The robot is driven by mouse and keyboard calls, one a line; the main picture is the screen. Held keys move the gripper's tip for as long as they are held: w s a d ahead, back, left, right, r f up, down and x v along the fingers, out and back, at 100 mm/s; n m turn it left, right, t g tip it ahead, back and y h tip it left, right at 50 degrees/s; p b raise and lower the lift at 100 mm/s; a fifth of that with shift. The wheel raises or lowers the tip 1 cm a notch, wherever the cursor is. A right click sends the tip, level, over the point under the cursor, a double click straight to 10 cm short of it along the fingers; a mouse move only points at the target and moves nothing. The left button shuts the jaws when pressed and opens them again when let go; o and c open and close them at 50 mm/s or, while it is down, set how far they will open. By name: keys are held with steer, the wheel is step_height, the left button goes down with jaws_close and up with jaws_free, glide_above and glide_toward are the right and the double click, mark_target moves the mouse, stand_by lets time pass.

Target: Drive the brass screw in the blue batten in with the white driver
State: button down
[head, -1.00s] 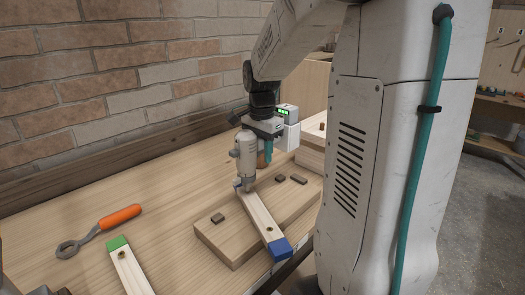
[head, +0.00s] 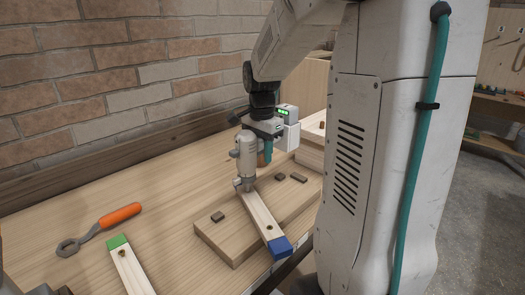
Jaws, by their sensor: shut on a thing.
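My gripper (head: 259,136) is shut on the white driver (head: 246,158) and holds it upright, nose down. The driver's nose is at the far end of the blue batten (head: 261,215), a pale wooden strip with a blue near end (head: 280,247). I cannot tell whether the nose touches the batten. No brass screw shows clearly at the driver's tip; the driver hides that spot. A small dark brown spot (head: 269,227) on the batten near its blue end is too small to tell as a screw or a hole.
The blue batten lies on a wooden board (head: 213,239) with several small dark blocks (head: 281,177). A green-ended batten (head: 129,267) with a small brownish fitting lies at lower left. An orange-handled wrench (head: 118,217) lies left of it. A brick wall (head: 110,75) bounds the back.

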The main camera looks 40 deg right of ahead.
mark_target(263, 140)
steer(key=shift+r, duration=0.1)
steer(key=shift+d+r, duration=0.1)
steer(key=shift+r, duration=1.45)
steer(key=d+r, duration=0.1)
steer(key=d, duration=0.1)
steer(key=d+r, duration=0.1)
steer(key=d, duration=0.1)
steer(key=d+r, duration=0.1)
steer(key=d, duration=0.2)
steer(key=shift+r, duration=0.4)
steer(key=shift+a, duration=0.15)
steer(key=a, duration=0.7)
steer(key=shift+f, duration=0.1)
